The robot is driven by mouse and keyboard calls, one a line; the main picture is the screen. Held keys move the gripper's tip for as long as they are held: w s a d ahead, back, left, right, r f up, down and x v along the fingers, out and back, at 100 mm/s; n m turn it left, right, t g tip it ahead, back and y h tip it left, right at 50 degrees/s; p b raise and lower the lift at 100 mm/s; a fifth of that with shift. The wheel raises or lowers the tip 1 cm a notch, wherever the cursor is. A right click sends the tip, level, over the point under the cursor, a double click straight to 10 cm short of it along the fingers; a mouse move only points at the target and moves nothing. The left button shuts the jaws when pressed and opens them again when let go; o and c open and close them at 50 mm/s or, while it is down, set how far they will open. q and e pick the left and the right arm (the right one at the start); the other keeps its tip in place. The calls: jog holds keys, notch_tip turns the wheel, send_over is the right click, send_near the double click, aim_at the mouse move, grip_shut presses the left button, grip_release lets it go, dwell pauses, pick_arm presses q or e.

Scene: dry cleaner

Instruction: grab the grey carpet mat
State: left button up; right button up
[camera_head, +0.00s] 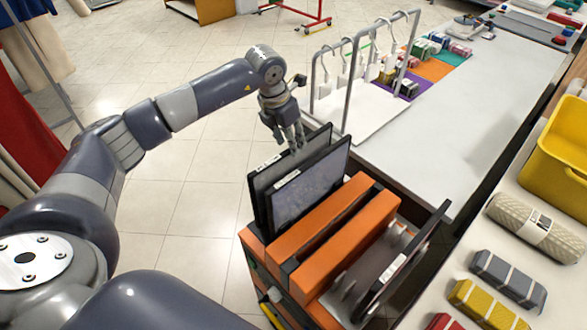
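Two dark-edged upright mats stand side by side in an orange rack (335,232). The nearer one (312,188) has a grey-blue carpet face and a white label. The one behind it (258,183) is mostly hidden; its visible strip looks grey, also with a white label. I cannot tell for sure which is the grey carpet mat. My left gripper (294,144) points down with its fingertips at the top edge of the rear mat. Whether its fingers are closed on that edge is too small to tell. My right gripper is out of view.
Another dark-edged panel (405,262) leans in the rack's right part. A white counter (440,122) with a metal hanger stand (347,85) lies behind. A shelf at right holds a yellow bin (560,150), a rolled beige mat (530,225) and folded bundles. Tiled floor at left is clear.

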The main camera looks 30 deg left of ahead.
aim_at(297, 157)
pick_arm(q)
jog(key=shift+d+f, duration=0.2)
jog(key=shift+f, duration=0.4)
jog(key=shift+d+f, duration=0.2)
jog(key=shift+f, duration=0.4)
jog(key=shift+w+f+p, duration=0.1)
jog(key=shift+f+p, duration=0.2)
jog(key=shift+p, duration=0.15)
jog(key=p+x, duration=0.1)
jog(key=x, duration=0.3)
jog(key=shift+d+f+p, duration=0.1)
jog(key=shift+f+p, duration=0.1)
jog(key=shift+p, duration=0.2)
jog(key=shift+f, duration=0.2)
jog(key=shift+w, duration=0.1)
jog(key=c, duration=0.7)
grip_shut()
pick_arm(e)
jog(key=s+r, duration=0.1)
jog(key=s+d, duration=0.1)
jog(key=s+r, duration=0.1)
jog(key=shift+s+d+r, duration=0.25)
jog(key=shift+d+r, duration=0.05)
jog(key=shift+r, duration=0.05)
